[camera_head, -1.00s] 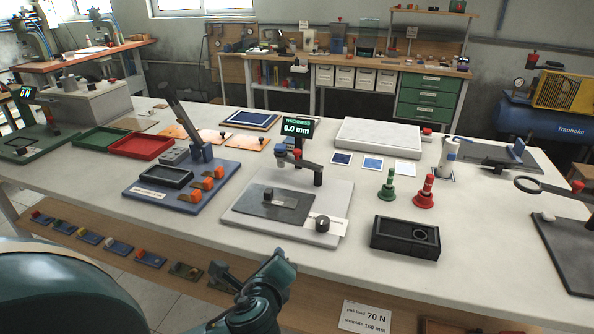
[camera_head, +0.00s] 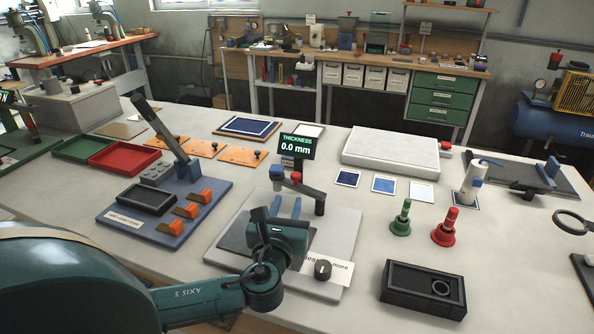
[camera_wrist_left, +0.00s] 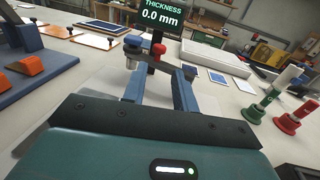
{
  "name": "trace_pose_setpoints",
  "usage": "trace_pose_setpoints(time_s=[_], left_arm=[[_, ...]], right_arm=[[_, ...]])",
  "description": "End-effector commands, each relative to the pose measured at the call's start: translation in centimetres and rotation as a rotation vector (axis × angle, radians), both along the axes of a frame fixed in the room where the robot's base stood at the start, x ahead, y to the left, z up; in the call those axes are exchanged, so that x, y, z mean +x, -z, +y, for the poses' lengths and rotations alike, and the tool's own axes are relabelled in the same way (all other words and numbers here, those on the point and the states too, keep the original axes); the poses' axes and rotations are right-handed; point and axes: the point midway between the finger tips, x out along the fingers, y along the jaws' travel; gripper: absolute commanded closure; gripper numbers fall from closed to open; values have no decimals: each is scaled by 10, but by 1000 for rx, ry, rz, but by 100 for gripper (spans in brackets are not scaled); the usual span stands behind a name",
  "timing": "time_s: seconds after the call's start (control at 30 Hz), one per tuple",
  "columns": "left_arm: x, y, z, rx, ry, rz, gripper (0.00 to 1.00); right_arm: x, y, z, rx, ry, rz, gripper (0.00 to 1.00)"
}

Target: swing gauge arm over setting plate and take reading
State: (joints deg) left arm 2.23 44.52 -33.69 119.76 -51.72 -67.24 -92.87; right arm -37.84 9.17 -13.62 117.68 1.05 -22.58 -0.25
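The thickness gauge has a display (camera_head: 297,147) reading 0.0 mm, also legible in the left wrist view (camera_wrist_left: 162,10). Its gauge arm (camera_head: 308,189) runs from a dark post at the right to a blue-and-grey head at the left, with a red knob (camera_head: 296,177) on it. It also shows in the left wrist view (camera_wrist_left: 172,67). A dark plate (camera_head: 236,240) lies on the light base (camera_head: 345,215), partly hidden by my gripper. My left gripper (camera_head: 286,206) is open and empty above the base, its blue fingers (camera_wrist_left: 158,82) pointing toward the gauge arm. My right gripper is not in view.
A black knob (camera_head: 322,270) and a label stand at the base's front right. A blue fixture with orange clamps (camera_head: 185,210) is to the left. Green (camera_head: 401,218) and red (camera_head: 445,227) hand stamps and a black box (camera_head: 423,290) are to the right.

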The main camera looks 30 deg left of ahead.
Motion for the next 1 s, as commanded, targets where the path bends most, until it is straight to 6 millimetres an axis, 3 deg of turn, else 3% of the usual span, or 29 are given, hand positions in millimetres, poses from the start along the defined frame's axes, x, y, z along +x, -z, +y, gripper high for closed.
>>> trace_pose_setpoints(time_s=[0.3, 0.5, 0.7, 1.0], left_arm=[[61, -3, 28, -1, -5, -3, 72], [91, -1, 41, -1, -4, -2, 72], [105, -1, 47, -2, -3, -1, 72], [107, -1, 47, -3, -2, 0, 72]], right_arm=[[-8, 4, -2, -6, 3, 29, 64], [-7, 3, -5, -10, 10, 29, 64], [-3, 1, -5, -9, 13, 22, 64], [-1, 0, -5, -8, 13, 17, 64]])
